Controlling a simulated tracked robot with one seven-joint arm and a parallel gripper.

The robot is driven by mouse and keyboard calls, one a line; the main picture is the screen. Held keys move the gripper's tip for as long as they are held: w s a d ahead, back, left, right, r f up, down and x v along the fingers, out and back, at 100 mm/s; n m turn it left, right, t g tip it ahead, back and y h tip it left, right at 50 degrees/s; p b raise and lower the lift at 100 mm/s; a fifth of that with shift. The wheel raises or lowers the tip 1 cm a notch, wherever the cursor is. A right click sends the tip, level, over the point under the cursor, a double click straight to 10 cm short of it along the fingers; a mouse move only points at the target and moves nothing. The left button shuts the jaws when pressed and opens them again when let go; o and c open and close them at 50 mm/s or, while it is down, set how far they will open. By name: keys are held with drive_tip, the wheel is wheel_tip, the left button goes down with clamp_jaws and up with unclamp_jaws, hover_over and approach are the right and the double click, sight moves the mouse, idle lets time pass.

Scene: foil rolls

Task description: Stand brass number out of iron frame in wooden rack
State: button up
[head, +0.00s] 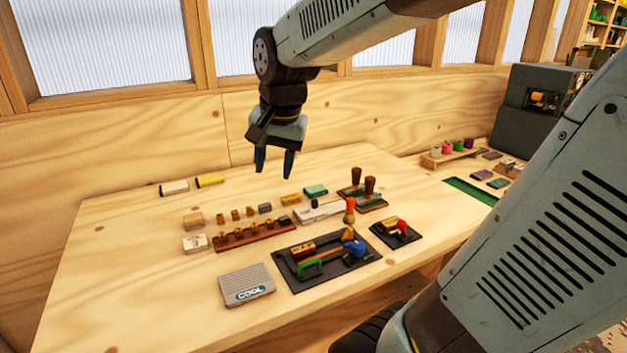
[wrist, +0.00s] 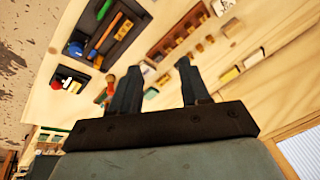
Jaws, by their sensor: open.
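My gripper (head: 274,166) is open and empty, pointing down well above the table; its two fingers also show in the wrist view (wrist: 158,68). A long reddish-brown wooden rack (head: 262,236) with several small brass pieces in it lies below; it also shows in the wrist view (wrist: 165,46). Several loose brass pieces (head: 235,215) stand in a row behind it. A dark tray (head: 292,284) holds a brass-coloured block (head: 303,250), a green-handled tool and a blue item. A smaller dark plate (head: 410,237) carries a brass-coloured piece and a red knob. I cannot tell which is the iron frame.
A grey box marked COOL (head: 247,285) lies at the front left. Wooden-handled tools (head: 370,188) stand at the back right. A white block (head: 194,243) lies left of the rack. The table's left side is clear. A wooden wall runs behind.

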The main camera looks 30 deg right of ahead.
drive_tip(key=s+d+n+t, duration=0.2)
drive_tip(key=s+n, duration=0.4)
drive_tip(key=s, duration=0.4)
drive_tip(key=shift+s+d+r+n+h, duration=0.2)
drive_tip(key=shift+s+d+n+h, duration=0.1)
drive_tip(key=shift+s+d+n, duration=0.15)
